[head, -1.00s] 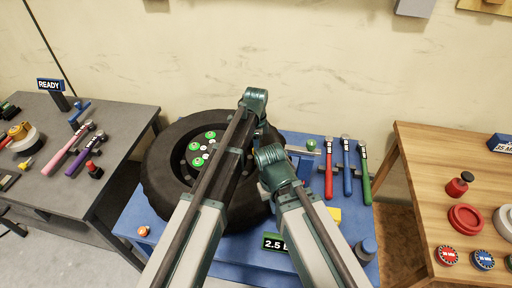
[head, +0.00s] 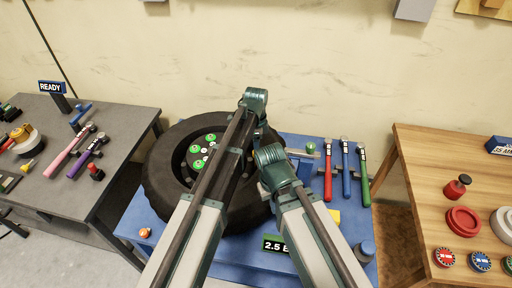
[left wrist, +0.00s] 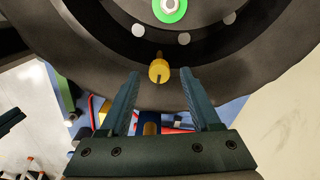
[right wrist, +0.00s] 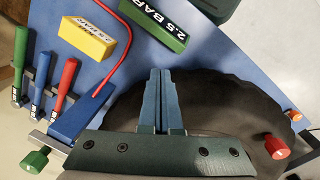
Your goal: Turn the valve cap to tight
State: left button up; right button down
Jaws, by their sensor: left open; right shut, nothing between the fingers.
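The yellow valve cap (left wrist: 159,70) stands out from the dark wheel (left wrist: 110,60) in the left wrist view. My left gripper (left wrist: 161,82) is open, with one finger on each side of the cap in the picture and a gap to both. I cannot tell how deep the cap sits between them. The cap is hidden in the head view, where my arms cover the right part of the wheel (head: 160,170). My right gripper (right wrist: 160,73) is shut and empty, seen over the edge of the tyre and the blue table.
The blue table (head: 135,225) holds the wheel, a 2.5 BAR sign (right wrist: 158,24), a yellow block (right wrist: 89,38) and red, blue and green tools (head: 346,170). A grey bench (head: 65,200) stands left, a wooden table (head: 420,160) right.

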pick_arm(q)
notch_tip(320, 180, up, 12)
jog(key=p, duration=1.1)
jog(key=shift+r+p, duration=0.2)
jog(key=shift+p, duration=0.1)
jog(key=s+a+n, duration=1.7)
jog(key=s, duration=0.3)
jog(key=s+d+f+m+y+b, duration=0.1)
jog(key=s+d+f+m+b, duration=0.2)
jog(key=d+f+b, duration=0.6)
jog(key=shift+s+d+f+b, duration=0.35)
jog(key=shift+s+d+b, duration=0.1)
jog(key=shift+s+d, duration=0.45)
